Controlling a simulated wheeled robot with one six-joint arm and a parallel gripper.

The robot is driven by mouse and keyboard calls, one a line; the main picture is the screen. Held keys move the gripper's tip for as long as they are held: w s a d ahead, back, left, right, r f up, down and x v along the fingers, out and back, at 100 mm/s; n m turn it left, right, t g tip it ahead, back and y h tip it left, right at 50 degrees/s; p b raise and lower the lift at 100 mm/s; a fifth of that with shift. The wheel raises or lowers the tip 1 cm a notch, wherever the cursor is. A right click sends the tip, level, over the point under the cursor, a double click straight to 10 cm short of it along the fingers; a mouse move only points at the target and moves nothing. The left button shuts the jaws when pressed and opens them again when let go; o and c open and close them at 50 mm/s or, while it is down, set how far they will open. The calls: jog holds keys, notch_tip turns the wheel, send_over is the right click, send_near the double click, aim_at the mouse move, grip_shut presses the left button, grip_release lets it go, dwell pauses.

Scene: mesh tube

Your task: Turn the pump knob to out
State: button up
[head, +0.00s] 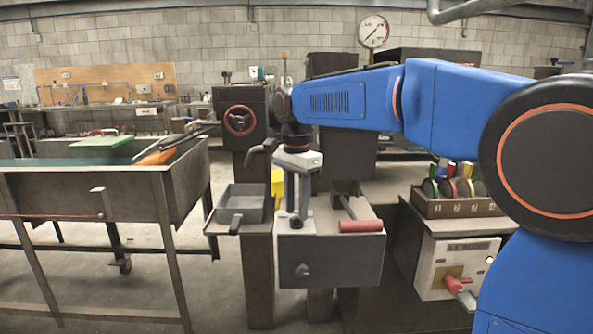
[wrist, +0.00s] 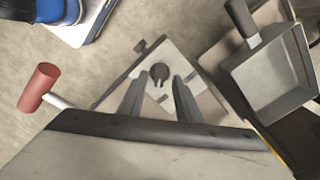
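A dark round knob (wrist: 159,74) with a notch sits on the pale top of a grey box (head: 330,262). My gripper (head: 296,212) points down over this box top. In the wrist view its two dark fingers (wrist: 160,80) are apart, and the knob shows between their tips. I cannot tell whether they touch it. A second small dark knob (head: 303,270) is on the box's front face; it also shows in the wrist view (wrist: 140,46). A lever with a red handle (head: 361,226) is at the box's right. I can read no "out" mark.
A grey tray with a handle (head: 241,204) is left of the box. A pale unit with a red lever (head: 458,285) and a wooden rack of coloured spools (head: 457,208) are at the right. A large metal trough (head: 120,193) stands at the left. A red handwheel (head: 239,120) is behind.

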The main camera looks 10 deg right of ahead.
aim_at(296, 216)
notch_tip(296, 216, up, 16)
dwell(0.5)
jog(key=shift+s+a+f, duration=0.1)
